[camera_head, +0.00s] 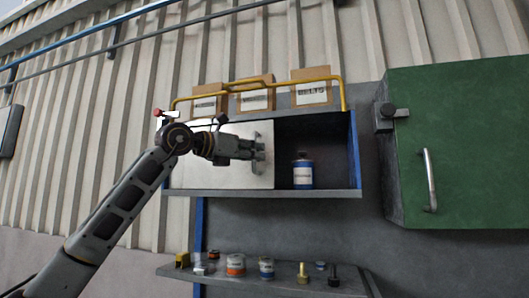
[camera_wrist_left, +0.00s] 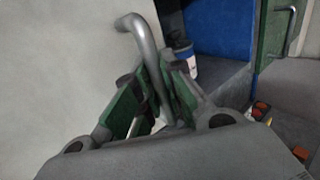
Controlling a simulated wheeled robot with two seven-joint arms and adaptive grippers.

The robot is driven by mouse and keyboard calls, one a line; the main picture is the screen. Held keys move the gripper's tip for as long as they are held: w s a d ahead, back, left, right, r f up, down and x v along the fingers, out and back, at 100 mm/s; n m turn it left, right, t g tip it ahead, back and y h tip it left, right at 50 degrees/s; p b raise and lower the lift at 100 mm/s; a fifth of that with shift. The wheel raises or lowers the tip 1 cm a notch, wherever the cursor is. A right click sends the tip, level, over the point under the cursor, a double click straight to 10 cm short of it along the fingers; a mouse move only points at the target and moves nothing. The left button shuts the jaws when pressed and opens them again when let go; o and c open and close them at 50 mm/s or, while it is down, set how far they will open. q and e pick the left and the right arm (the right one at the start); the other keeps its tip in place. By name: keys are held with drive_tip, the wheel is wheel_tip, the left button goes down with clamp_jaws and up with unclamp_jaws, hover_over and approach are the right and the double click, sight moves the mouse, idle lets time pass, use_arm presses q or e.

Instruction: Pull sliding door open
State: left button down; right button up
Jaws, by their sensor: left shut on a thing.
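The sliding door (camera_head: 195,174) is a pale grey panel covering the left part of a wall cabinet; its right part is open and dark inside. The door's metal handle shows in the left wrist view (camera_wrist_left: 143,42) as a bent grey bar. My left gripper (camera_head: 258,153) is at the door's right edge. In the left wrist view its green-padded fingers (camera_wrist_left: 160,78) are shut on the handle, one on each side of the bar. The gripper hides most of the handle in the head view. My right gripper is not in view.
A blue-and-white bottle (camera_head: 303,172) stands in the cabinet's open part. Cardboard boxes (camera_head: 311,92) sit on top behind a yellow rail (camera_head: 343,92). A lower shelf (camera_head: 260,285) holds several small containers. A green cabinet (camera_head: 470,150) hangs at the right.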

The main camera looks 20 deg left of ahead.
use_arm(q)
drive_tip(key=shift+r, duration=0.1)
drive_tip(key=c, duration=1.7)
unclamp_jaws()
drive_tip(key=shift+o, duration=1.1)
drive_tip(key=v, duration=1.2)
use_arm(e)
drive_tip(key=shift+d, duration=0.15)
